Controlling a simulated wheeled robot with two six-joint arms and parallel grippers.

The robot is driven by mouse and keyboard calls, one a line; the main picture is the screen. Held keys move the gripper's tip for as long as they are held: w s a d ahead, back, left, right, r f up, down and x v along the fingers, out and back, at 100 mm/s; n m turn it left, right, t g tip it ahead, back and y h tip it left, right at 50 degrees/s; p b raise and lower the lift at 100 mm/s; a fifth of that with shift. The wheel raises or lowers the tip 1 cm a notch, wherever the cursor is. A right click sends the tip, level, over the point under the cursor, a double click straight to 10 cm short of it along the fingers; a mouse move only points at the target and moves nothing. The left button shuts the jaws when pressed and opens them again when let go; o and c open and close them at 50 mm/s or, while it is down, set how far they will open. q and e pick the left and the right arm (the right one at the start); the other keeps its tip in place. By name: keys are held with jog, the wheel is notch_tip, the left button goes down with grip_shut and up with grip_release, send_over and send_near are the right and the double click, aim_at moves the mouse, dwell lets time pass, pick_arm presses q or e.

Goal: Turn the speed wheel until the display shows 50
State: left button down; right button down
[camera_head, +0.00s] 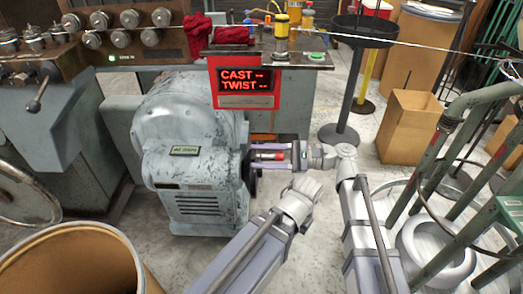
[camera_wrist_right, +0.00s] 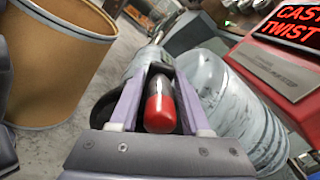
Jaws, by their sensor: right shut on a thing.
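The display (camera_head: 243,80) is a red box with lit red text reading "CAST --" and "TWIST --"; no number shows. Part of it is at the upper right of the wrist view (camera_wrist_right: 295,25). The speed wheel (camera_head: 251,172) is dark and seen nearly edge-on at the right side of the grey motor housing (camera_head: 190,150). Its handle has a red end (camera_wrist_right: 160,108) and points toward my right wrist camera. My right gripper (camera_head: 266,155) is shut around this handle, one finger on each side. The fingers hide part of the wheel. My left gripper is not visible.
A brown drum (camera_head: 75,260) stands at the lower left. Green metal rails (camera_head: 450,180) and a pale ring-shaped object (camera_head: 435,250) are at the right. A cardboard box (camera_head: 408,125) and a black stand (camera_head: 345,110) are behind. A wire (camera_head: 400,45) crosses above the display.

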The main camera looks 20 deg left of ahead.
jog(key=shift+s+d+f+n, duration=0.15)
jog(key=shift+s+f+n, duration=0.15)
jog(key=shift+s+n, duration=0.25)
jog(key=shift+s+d+f+b, duration=0.1)
jog(key=shift+s+f+b, duration=0.1)
jog(key=shift+b, duration=0.15)
jog(key=shift+s, duration=0.1)
jog(key=c, duration=0.6)
grip_release()
jog(key=shift+v, duration=3.95)
